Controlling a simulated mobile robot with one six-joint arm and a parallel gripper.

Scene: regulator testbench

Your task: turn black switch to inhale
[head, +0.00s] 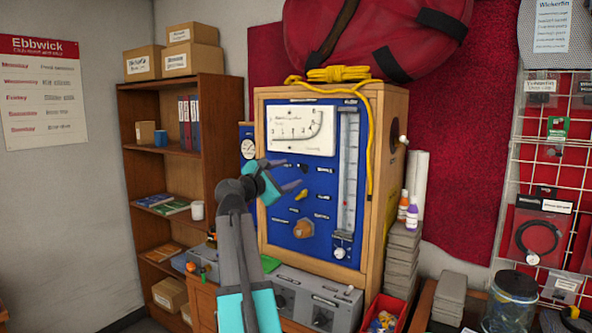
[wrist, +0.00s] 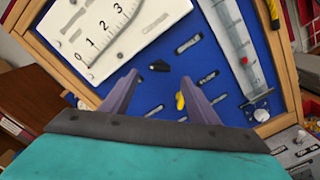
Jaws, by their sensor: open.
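The black switch (wrist: 159,66) is a small dark lever on the blue panel (wrist: 208,60) of the testbench. In the wrist view it lies just beyond and between the tips of my gripper (wrist: 160,77). The fingers are open with nothing between them, and I see no contact with the switch. In the head view the black switch (head: 302,168) is a small dark spot beside the tips of my gripper (head: 291,175). The labels near it are too small to read, so its setting cannot be told.
A yellow switch (wrist: 180,101) sits close to the right finger; an orange knob (head: 303,229) is lower on the panel. The gauge (head: 301,130) is above and the flow tube (head: 347,165) to the right. A yellow rope (head: 368,140) hangs along the cabinet's right edge.

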